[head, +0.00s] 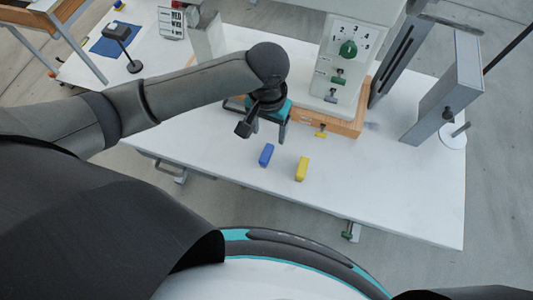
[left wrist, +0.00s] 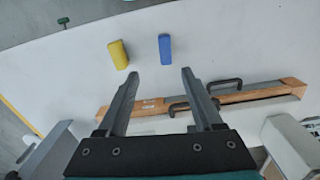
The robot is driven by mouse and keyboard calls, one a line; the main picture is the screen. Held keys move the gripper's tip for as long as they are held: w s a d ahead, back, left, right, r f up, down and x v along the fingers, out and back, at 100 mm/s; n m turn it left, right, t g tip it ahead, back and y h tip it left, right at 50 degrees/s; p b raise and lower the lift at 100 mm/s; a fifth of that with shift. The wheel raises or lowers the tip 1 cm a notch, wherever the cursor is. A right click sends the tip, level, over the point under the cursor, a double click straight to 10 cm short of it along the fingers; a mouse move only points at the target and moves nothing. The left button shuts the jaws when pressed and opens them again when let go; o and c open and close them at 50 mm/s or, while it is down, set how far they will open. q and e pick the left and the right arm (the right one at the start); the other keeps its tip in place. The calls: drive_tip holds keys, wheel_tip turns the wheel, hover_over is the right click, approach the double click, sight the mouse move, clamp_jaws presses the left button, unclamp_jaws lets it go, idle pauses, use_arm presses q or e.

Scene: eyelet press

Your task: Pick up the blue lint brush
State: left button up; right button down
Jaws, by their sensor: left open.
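The blue lint brush (head: 266,155) is a small blue block lying on the white table, left of a similar yellow block (head: 301,169). In the left wrist view the blue brush (left wrist: 165,49) lies beyond my fingertips, and the yellow block (left wrist: 118,54) is to its left. My left gripper (head: 268,124) is above the table, between the press and the blue brush. Its fingers (left wrist: 159,74) are apart with nothing between them, and they do not touch the brush. My right gripper is not in view.
The press (head: 337,70) stands on a wooden base (head: 347,127) behind the blocks. A grey upright fixture (head: 447,88) stands at the right. A small black stand (head: 134,66) and a blue mat (head: 103,47) are at the far left. The table's front right (head: 400,190) is clear.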

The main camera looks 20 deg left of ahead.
use_arm(q)
drive_tip(key=b, duration=0.2)
approach(267, 152)
drive_tip(key=f, duration=0.5)
drive_tip(key=shift+s+d+f, duration=0.1)
drive_tip(key=shift+s+f, duration=0.15)
drive_tip(key=shift+s, duration=0.05)
drive_tip(key=shift+w+f+b, duration=0.15)
drive_tip(key=shift+f+b, duration=0.3)
drive_tip(key=shift+f, duration=0.85)
drive_tip(key=shift+w+f+b, duration=0.1)
drive_tip(key=shift+f+b, duration=0.3)
drive_tip(key=shift+f, duration=0.9)
clamp_jaws()
